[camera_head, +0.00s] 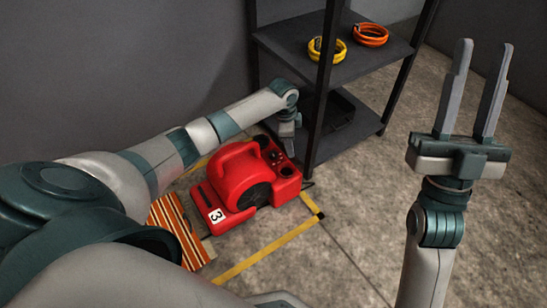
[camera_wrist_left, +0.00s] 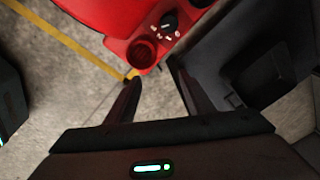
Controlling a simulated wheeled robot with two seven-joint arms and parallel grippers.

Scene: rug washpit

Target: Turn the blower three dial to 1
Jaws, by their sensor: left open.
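The red blower (camera_head: 238,172) stands on the floor inside a yellow outline and has a white label with a 3. Its control panel is at its right end; in the left wrist view the black dial (camera_wrist_left: 169,22) shows on the red panel (camera_wrist_left: 118,48) with small white marks around it. I cannot read the dial's setting. My left gripper (camera_wrist_left: 153,72) is open and empty, its fingertips just short of the panel's edge and apart from the dial. In the head view the left gripper (camera_head: 288,145) hangs beside the panel, partly hidden. My right gripper (camera_head: 487,50) is open and empty, raised at the right.
A dark metal shelf (camera_head: 290,47) stands right behind the blower, close to my left arm. It holds a yellow coil (camera_head: 340,52) and an orange coil (camera_head: 370,35). A striped rug (camera_head: 168,222) lies left of the blower. The floor at the right is clear.

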